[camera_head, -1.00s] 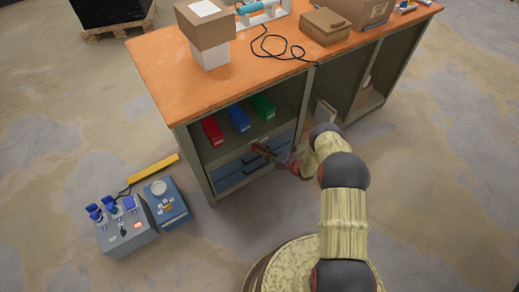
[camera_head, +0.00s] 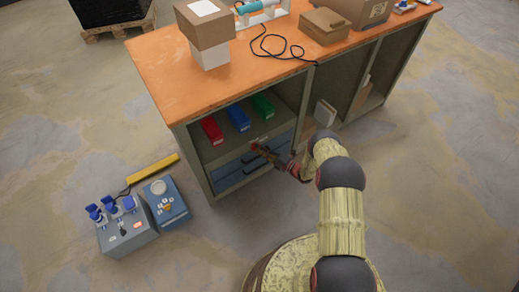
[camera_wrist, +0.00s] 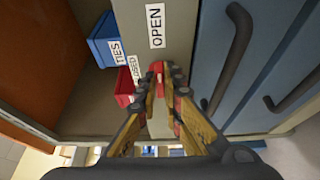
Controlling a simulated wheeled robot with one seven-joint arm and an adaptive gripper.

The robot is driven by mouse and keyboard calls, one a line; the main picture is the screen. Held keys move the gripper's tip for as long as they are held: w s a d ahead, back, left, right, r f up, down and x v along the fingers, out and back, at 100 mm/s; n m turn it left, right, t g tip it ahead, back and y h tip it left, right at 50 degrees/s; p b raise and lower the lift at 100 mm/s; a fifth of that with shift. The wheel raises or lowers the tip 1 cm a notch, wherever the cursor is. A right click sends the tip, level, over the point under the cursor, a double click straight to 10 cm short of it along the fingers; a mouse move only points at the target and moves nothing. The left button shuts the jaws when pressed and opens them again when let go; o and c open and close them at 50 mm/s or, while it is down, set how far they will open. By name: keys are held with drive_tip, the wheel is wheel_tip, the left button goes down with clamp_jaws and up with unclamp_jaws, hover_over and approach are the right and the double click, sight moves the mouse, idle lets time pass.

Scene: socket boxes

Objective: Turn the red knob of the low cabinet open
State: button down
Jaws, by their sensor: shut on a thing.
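The low cabinet (camera_head: 207,165) is the grey bay under the orange-topped bench, with a shelf of bins above blue drawers. The red knob (camera_wrist: 157,67) shows in the wrist view on the grey panel, between my fingertips. My gripper (camera_wrist: 163,80) is shut on it. The label OPEN (camera_wrist: 155,25) lies just above the knob in the picture. A second label, partly hidden and ending in "OSED" (camera_wrist: 134,69), lies to its left. In the head view my gripper (camera_head: 256,148) is at the cabinet front; the knob's turn angle cannot be told.
Red (camera_head: 212,131), blue (camera_head: 238,118) and green (camera_head: 263,105) bins stand on the shelf. Blue drawers with dark handles (camera_wrist: 229,68) lie close to the right of my fingers in the wrist view. A grey control box (camera_head: 127,237) stands on the floor at left.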

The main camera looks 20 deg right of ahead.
drive_tip(key=shift+d, duration=0.1)
drive_tip(key=c, duration=2)
unclamp_jaws()
drive_tip(key=shift+o, duration=0.4)
drive_tip(key=v, duration=1.2)
drive_tip(key=shift+f, duration=0.1)
